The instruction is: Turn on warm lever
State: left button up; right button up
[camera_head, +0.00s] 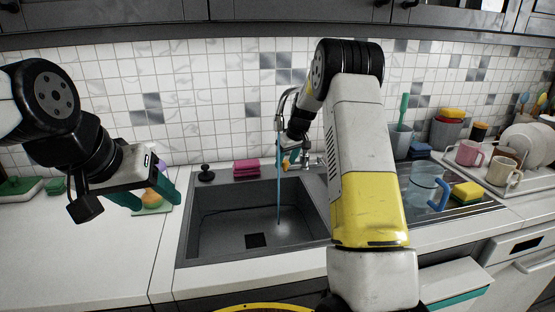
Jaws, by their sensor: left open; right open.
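The silver faucet (283,101) stands at the back of the dark sink (205,235), and a thin blue stream of water (279,205) falls from its spout into the basin. Small silver faucet parts (315,161) show at the back rim, right of the stream; which one is the warm lever I cannot tell. My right gripper (289,158) points down at the faucet base, close to these parts. It is open; contact with a lever cannot be made out. My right arm hides part of the sink's right side. My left gripper (148,198) is open and empty above the left counter.
A black stopper (206,174) and pink sponges (246,168) lie behind the sink. A clear jug with a blue handle (424,187), a yellow sponge (466,192), mugs (469,153) and a plate rack stand to the right. The front left counter (80,250) is clear.

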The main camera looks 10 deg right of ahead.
jog(key=shift+s+r, duration=0.1)
jog(key=shift+r, duration=0.2)
jog(key=s+d, duration=0.5)
jog(key=s, duration=0.6)
jog(key=shift+r, duration=0.25)
